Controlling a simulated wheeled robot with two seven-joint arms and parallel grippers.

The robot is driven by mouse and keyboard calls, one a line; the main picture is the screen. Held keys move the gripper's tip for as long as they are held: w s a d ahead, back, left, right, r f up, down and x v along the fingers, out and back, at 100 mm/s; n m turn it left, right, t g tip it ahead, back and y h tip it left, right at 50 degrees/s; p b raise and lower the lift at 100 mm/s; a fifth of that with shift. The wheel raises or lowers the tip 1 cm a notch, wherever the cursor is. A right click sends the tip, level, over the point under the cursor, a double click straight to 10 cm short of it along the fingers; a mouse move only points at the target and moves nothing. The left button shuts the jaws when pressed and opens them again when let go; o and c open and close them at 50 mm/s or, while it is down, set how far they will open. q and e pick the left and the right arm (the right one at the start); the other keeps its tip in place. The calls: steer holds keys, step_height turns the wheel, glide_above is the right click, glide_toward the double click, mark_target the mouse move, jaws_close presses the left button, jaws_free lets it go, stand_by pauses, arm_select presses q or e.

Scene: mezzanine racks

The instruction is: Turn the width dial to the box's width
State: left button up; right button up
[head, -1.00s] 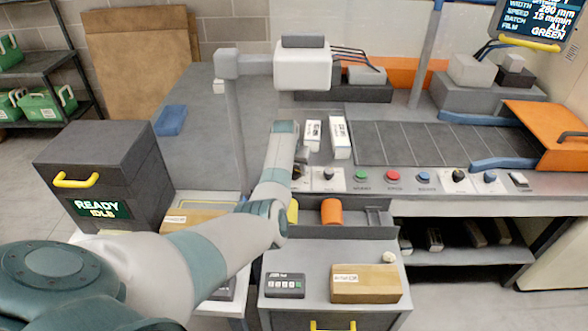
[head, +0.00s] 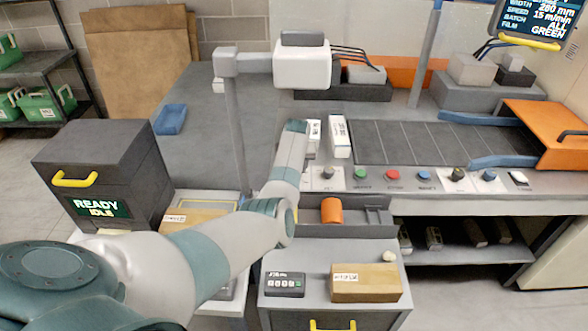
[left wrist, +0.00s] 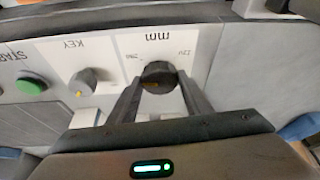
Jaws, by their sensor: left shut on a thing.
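The black width dial (left wrist: 158,76) sits on a white panel plate marked "mm" with a small printed scale, in the left wrist view. My left gripper (left wrist: 159,92) is shut on the dial, one finger on each side. In the head view my own arm hides the dial and fingers. A brown labelled box (head: 366,284) lies on the grey cabinet top at front; another brown box (head: 190,221) is partly behind my arm. The screen (head: 548,18) shows a WIDTH line that seems to read 280 mm. My right gripper is not in view.
Beside the dial are a key switch (left wrist: 84,82) and the green START button (left wrist: 30,86). In the head view a row of buttons and knobs runs along the console (head: 420,182). A camera head (head: 302,65) on a post stands behind my arm.

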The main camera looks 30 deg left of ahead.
arm_select(q)
steer(key=shift+w+d+f+n+y+b, duration=0.15)
steer(key=shift+n+y+b, duration=0.35)
steer(key=shift+n, duration=0.5)
steer(key=n+g+b, duration=0.1)
steer(key=n+b, duration=0.3)
steer(key=shift+w+g+y+b, duration=0.1)
steer(key=shift+g+y+b, duration=0.2)
steer(key=shift+g+b, duration=0.1)
steer(key=shift+n+g+b, duration=0.4)
steer(key=shift+n+b, duration=0.5)
steer(key=o, duration=1.1)
steer(key=shift+c, duration=0.2)
steer(key=shift+r, duration=0.3)
